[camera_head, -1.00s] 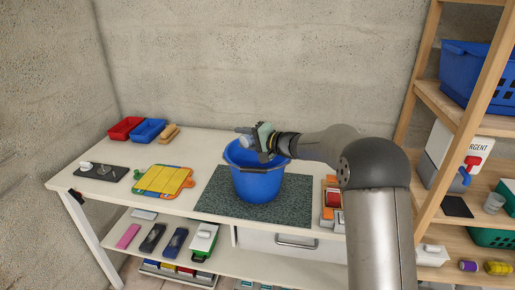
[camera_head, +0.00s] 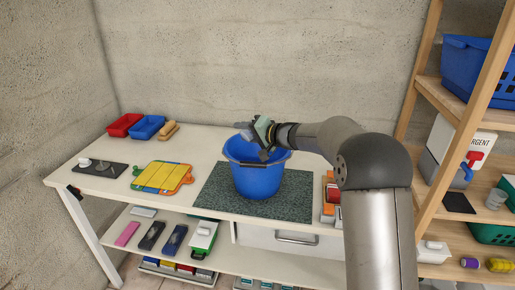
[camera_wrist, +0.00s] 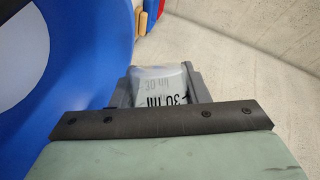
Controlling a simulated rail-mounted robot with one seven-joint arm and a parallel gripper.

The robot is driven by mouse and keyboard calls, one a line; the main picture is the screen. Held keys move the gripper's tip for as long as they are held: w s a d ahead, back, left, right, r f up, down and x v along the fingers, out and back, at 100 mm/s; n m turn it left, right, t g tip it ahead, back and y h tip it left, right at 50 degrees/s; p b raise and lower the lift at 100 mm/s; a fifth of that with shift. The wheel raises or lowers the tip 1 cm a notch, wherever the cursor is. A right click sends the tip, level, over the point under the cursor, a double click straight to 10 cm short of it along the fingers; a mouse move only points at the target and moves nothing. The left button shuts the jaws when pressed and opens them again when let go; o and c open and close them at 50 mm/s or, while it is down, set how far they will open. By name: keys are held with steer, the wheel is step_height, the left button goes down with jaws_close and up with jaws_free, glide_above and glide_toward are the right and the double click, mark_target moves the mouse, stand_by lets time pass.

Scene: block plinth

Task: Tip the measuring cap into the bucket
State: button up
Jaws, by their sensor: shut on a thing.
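The blue bucket (camera_head: 257,181) stands upright on a dark speckled mat on the bench; it fills the left of the wrist view (camera_wrist: 75,50). My gripper (camera_head: 246,131) is over the bucket's far rim, its fingers pointing left. It is shut on the measuring cap (camera_wrist: 165,84), a pale translucent cup with "30 ml" marks between the two dark fingers. In the head view the cap (camera_head: 242,128) is small and looks tilted above the bucket's opening. The cap's mouth and contents cannot be made out, and the bucket's inside is mostly hidden.
The dark mat (camera_head: 215,199) has bare room around the bucket. A yellow board (camera_head: 162,177), a black tray (camera_head: 98,171), red and blue bins (camera_head: 148,128) and a brush stand left. A wooden shelf (camera_head: 438,185) rises at right; the concrete wall is behind.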

steer(key=shift+f, duration=0.4)
steer(key=shift+r, duration=0.25)
steer(key=f+n+b, duration=0.1)
steer(key=b, duration=0.3)
steer(key=shift+f+t+h, duration=0.1)
steer(key=shift+t+h, duration=0.2)
steer(key=n+b, duration=0.1)
steer(key=b, duration=0.4)
steer(key=shift+f+n+h, duration=0.3)
steer(key=shift+f, duration=0.1)
steer(key=b, duration=0.1)
steer(key=n+b, duration=0.1)
steer(key=b, duration=0.1)
steer(key=shift+a+r+n+t+h, duration=0.15)
steer(key=shift+r+n+t+h, duration=0.15)
steer(key=shift+r+t+h, duration=0.1)
steer(key=shift+s+a+r+n+t+h+b, duration=0.1)
steer(key=shift+s+a+n+t+h+b, duration=0.6)
steer(key=shift+b, duration=1)
steer(key=shift+s+a+r+n+t+y+b, duration=0.15)
steer(key=shift+s+a+n+b, duration=0.2)
steer(key=shift+n+b, duration=1.05)
steer(key=shift+s+a+r+n+t+h+b, duration=0.1)
steer(key=shift+s+a+n+t+h+b, duration=0.35)
steer(key=shift+b, duration=1.55)
